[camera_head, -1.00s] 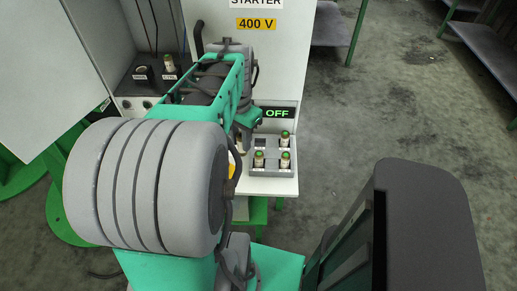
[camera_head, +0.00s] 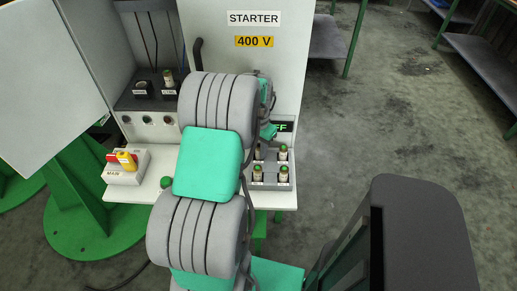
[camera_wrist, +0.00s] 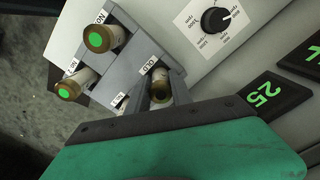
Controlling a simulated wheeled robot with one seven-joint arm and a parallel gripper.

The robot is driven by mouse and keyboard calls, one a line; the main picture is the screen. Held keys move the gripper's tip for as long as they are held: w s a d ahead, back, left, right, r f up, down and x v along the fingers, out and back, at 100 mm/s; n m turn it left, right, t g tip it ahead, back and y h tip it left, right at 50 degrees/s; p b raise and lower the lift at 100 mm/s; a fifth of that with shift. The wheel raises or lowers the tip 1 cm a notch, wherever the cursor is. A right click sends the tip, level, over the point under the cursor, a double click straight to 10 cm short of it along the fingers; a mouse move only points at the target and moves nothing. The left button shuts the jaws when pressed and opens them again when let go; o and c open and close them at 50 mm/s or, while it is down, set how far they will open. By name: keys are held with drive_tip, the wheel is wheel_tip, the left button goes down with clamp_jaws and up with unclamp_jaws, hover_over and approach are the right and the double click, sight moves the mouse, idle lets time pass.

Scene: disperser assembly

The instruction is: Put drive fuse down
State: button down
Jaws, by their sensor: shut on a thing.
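I cannot tell whether the fuse rests on the compartment floor. The grey fuse tray (camera_wrist: 147,52) also holds green-dotted fuses, with two (camera_wrist: 100,36) (camera_wrist: 68,88) clear in the wrist view. In the head view the tray (camera_head: 270,186) stands on the shelf beside my arm, and my gripper is mostly hidden behind the arm.
A cabinet at the left holds an empty dark socket (camera_head: 143,88) and a socket with one fuse (camera_head: 168,78). A red and yellow main switch (camera_head: 124,160) sits on the shelf's left. A rotary knob (camera_wrist: 215,20) lies close to the tray. The floor at right is open.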

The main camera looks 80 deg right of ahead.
drive_tip(key=shift+f, duration=0.1)
drive_tip(key=c, duration=1.1)
unclamp_jaws()
drive_tip(key=shift+c, duration=0.2)
wheel_tip(320, 180, up, 12)
drive_tip(key=shift+r, duration=0.2)
